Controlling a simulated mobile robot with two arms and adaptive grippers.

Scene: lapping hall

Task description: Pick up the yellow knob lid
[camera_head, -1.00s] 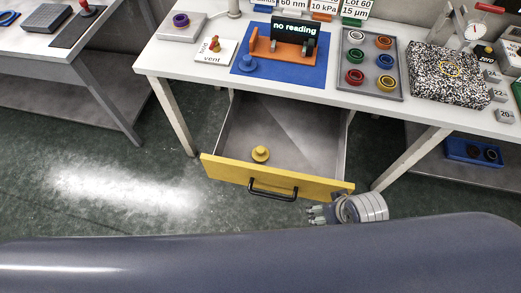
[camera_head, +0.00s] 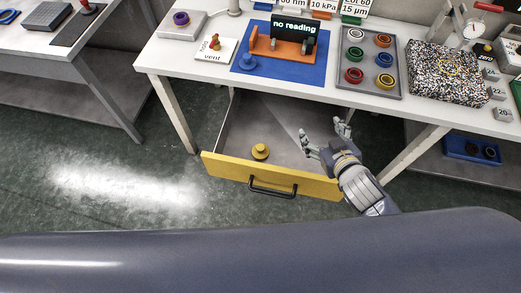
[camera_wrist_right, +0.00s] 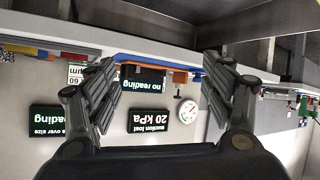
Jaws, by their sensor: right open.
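The yellow knob lid (camera_head: 260,152) lies knob up on the floor of the open drawer (camera_head: 222,169), towards its front left, behind the yellow front panel. My right gripper (camera_head: 324,134) is over the right side of the drawer, to the right of the lid and apart from it. Its fingers are spread and empty. In the right wrist view my right gripper (camera_wrist_right: 160,75) shows open fingers at both sides, and the lid is not seen there. My left gripper is not in view.
The drawer's black handle (camera_head: 272,188) sticks out in front. Above is the white table (camera_head: 200,77) with a blue mat (camera_head: 290,73), a grey tray (camera_head: 357,84) of coloured rings and a speckled block (camera_head: 445,72). The drawer floor around the lid is clear.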

